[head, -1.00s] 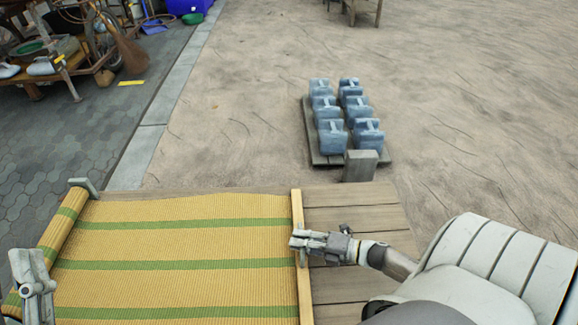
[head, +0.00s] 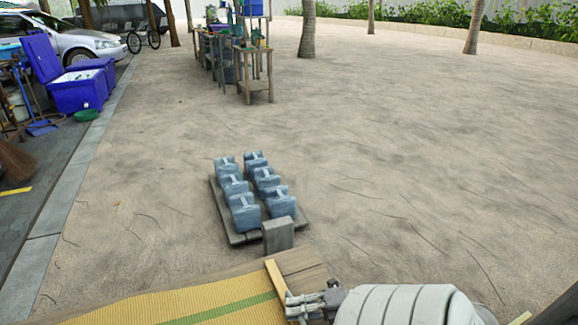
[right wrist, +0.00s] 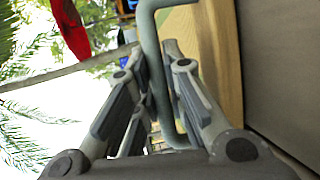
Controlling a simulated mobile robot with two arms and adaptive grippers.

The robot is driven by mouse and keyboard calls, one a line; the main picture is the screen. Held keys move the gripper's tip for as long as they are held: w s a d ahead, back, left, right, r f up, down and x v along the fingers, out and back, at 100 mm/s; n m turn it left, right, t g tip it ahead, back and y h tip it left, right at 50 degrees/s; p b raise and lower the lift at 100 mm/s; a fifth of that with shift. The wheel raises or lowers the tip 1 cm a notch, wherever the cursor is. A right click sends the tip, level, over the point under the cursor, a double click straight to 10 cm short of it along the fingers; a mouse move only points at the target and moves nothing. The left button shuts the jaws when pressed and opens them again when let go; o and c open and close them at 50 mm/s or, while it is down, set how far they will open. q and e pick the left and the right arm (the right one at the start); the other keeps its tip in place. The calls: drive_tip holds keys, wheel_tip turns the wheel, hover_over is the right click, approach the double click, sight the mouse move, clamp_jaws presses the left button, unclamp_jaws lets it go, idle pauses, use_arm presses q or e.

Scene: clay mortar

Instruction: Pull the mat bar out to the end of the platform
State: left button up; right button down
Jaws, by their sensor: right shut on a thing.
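The mat bar (head: 275,277) is a pale wooden strip along the right edge of the yellow woven mat (head: 120,310) with green stripes. A short stretch of the platform's bare grey-brown boards (head: 300,264) shows to the right of the bar. My right gripper (head: 303,300) is at the bar, low in the head view. In the right wrist view its fingers (right wrist: 158,95) are shut around a grey metal handle (right wrist: 150,45) beside the pale wood of the bar (right wrist: 212,60). The bar's near end and most of the mat are out of view. My left gripper is out of view.
A pallet (head: 236,237) with several blue jugs (head: 244,212) stands on the sand beyond the platform, with a grey block (head: 278,235) at its near end. A wooden work table (head: 240,60) stands far back. Open sand (head: 430,150) lies to the right.

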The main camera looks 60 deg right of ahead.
drive_tip(key=shift+s+d, duration=0.1)
drive_tip(key=shift+d, duration=0.15)
drive_tip(key=c, duration=1.9)
unclamp_jaws()
drive_tip(key=o, duration=0.4)
drive_tip(key=shift+s, duration=0.1)
drive_tip(key=shift+s, duration=0.1)
drive_tip(key=v, duration=1.1)
drive_tip(key=shift+s+d+r, duration=0.1)
drive_tip(key=shift+s+d, duration=0.15)
drive_tip(key=shift+s, duration=0.05)
drive_tip(key=shift+s, duration=0.1)
